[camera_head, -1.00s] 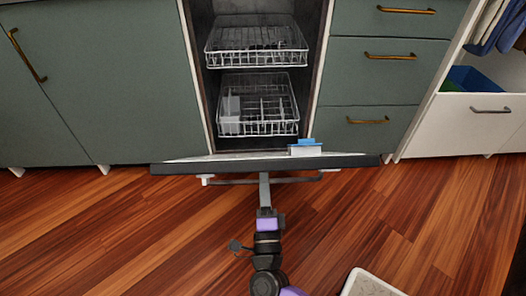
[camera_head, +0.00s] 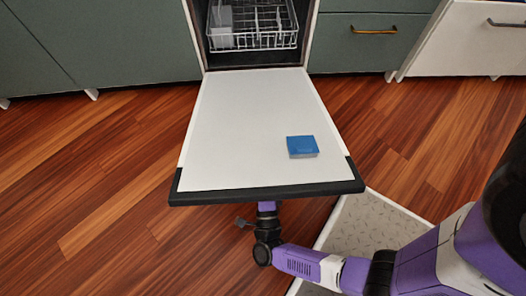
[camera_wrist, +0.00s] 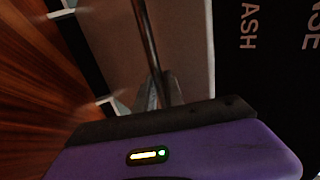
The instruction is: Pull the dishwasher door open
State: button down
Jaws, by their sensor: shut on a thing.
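The dishwasher door (camera_head: 235,125) is folded down and looks about flat in the head view, its white inner face up and its dark front edge toward me. A blue-topped block (camera_head: 302,146) sits on its inner face. In the wrist view my gripper (camera_wrist: 160,92) is shut on the door handle (camera_wrist: 147,38), a metal bar. In the head view the door hides the handle and my fingers; my wrist shows just below the door's front edge.
The lower dish rack (camera_head: 252,27) is inside the dishwasher opening. Drawers (camera_head: 372,42) and cabinets stand on both sides, shut. Wooden floor (camera_head: 100,220) lies open at the left. A pale patterned panel (camera_head: 375,240) lies under my arm at the right.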

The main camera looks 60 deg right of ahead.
jog(key=shift+s+a+f, duration=0.1)
jog(key=shift+f, duration=1.5)
jog(key=c, duration=1.5)
grip_release()
jog(key=shift+o, duration=0.2)
jog(key=shift+s+a, duration=0.1)
jog(key=shift+a, duration=0.1)
jog(key=shift+r, duration=0.2)
notch_tip(320, 180, up, 20)
jog(key=p, duration=1.1)
jog(key=shift+f, duration=0.1)
